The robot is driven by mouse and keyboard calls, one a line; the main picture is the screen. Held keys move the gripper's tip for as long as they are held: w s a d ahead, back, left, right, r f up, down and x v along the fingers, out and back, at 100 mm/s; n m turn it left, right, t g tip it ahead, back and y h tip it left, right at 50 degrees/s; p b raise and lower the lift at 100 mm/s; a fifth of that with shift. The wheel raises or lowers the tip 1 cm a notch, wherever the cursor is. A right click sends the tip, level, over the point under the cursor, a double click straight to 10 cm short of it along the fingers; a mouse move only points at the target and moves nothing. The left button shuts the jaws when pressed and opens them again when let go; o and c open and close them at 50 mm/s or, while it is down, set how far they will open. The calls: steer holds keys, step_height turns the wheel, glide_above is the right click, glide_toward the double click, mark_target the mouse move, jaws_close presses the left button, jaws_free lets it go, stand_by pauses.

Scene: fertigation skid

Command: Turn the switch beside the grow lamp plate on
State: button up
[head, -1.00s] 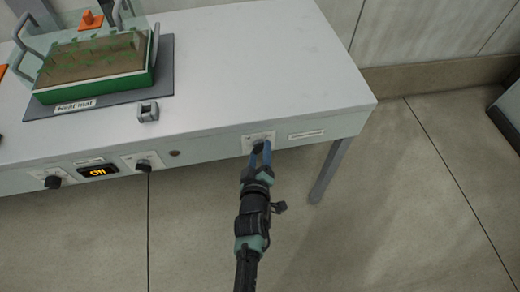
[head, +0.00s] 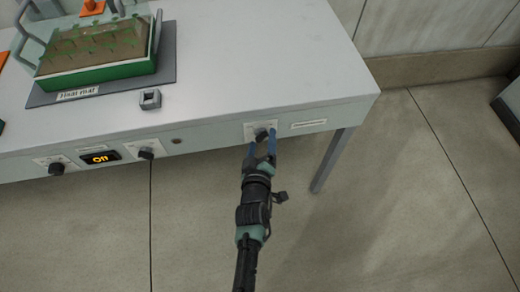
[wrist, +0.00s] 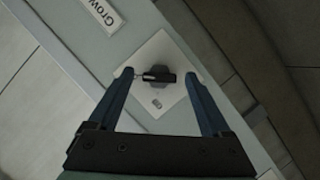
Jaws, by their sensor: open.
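The switch is a small black rotary knob (head: 262,134) on a pale square backing plate on the table's front panel. In the wrist view the knob (wrist: 158,76) lies crosswise between the fingertips, with a small grey mark below it on the backing. The grow lamp plate (head: 309,124) is a white label to its right; in the wrist view only "Grow" (wrist: 100,12) shows, cut off at the top. My gripper (head: 263,143) is open, its blue fingers pointing at the knob, one on each side. Gaps show between knob and fingers; whether the tips touch the backing I cannot tell.
Further left on the panel are two other knobs (head: 146,153) (head: 56,169) and a display reading "Off" (head: 100,158). A green seedling tray (head: 100,70) stands on the heat mat (head: 165,80). A small grey block (head: 150,98) sits near the table edge. A table leg (head: 332,160) is right of my gripper.

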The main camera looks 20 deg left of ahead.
steer(key=p+v, duration=0.3)
steer(key=v, duration=0.9)
steer(key=shift+s, duration=0.25)
